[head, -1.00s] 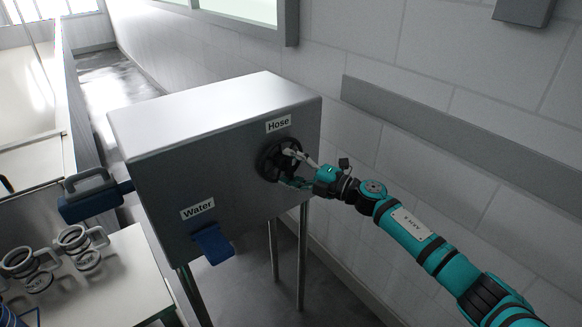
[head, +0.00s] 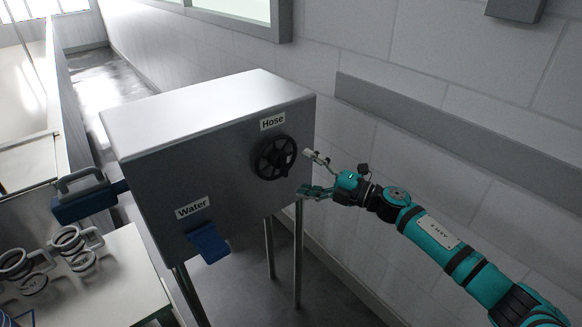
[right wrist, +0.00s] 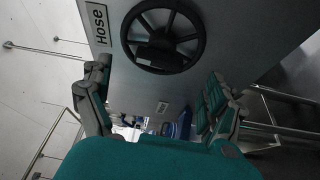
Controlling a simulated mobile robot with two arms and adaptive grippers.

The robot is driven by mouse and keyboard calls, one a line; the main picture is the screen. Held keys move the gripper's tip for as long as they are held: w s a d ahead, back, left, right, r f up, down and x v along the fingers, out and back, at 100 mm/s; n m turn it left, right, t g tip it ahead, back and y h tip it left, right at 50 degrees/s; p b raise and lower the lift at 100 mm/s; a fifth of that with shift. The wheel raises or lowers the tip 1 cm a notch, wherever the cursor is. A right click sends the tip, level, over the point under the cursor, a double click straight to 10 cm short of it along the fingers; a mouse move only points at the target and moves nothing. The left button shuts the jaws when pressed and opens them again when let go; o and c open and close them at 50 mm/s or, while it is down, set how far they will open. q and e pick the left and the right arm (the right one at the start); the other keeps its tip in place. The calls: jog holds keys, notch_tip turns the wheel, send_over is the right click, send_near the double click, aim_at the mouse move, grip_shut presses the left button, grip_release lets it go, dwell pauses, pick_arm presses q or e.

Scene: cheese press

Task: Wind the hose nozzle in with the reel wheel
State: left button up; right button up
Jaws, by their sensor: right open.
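The black spoked reel wheel (head: 274,158) is on the front of a grey metal box (head: 205,120), under the "Hose" label (head: 272,122). It shows in the right wrist view (right wrist: 158,52) near the top. My right gripper (head: 305,172) is open and empty, just right of the wheel and apart from it. Its spread fingers also show in the right wrist view (right wrist: 160,88), with the wheel above them in the picture. A blue piece with a grey handle (head: 84,197), which looks like the hose nozzle, is at the box's left side. My left gripper is not in view.
A blue lever (head: 209,243) sits under the "Water" label (head: 192,207). A table (head: 120,275) with several ring-shaped metal parts stands at lower left. A wall rail (head: 450,140) runs along the right. The box stands on metal legs.

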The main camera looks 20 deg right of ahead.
jog(key=v, duration=0.5)
jog(key=shift+s+d, duration=0.1)
jog(key=shift+s, duration=0.05)
jog(key=s+d+f+m+h, duration=0.1)
jog(key=d+f+m+h, duration=0.2)
jog(key=f, duration=0.4)
jog(key=d+f+m+t+h, duration=0.15)
jog(key=f+m, duration=0.25)
jog(key=f, duration=0.4)
jog(key=s+d+f+m+h, duration=0.1)
jog(key=d+f+m+h, duration=0.2)
jog(key=f, duration=0.4)
jog(key=s+f+m+g+h, duration=0.25)
jog(key=s+f, duration=0.25)
jog(key=f, duration=0.3)
jog(key=s+f+m+g+h, duration=0.1)
jog(key=s+f+m, duration=0.3)
jog(key=f, duration=0.5)
jog(key=s+a+f+m+g, duration=0.2)
jog(key=s+f, duration=0.5)
jog(key=s, duration=0.6)
jog(key=s+a+f+m+g+h, duration=0.1)
jog(key=s+a+f+g, duration=0.4)
jog(key=s, duration=0.9)
jog(key=s+a+f+m+g, duration=0.3)
jog(key=s+f, duration=0.7)
jog(key=s, duration=0.4)
jog(key=shift+a+f+m+g, duration=0.3)
jog(key=shift+a+m, duration=0.05)
jog(key=shift+a, duration=0.5)
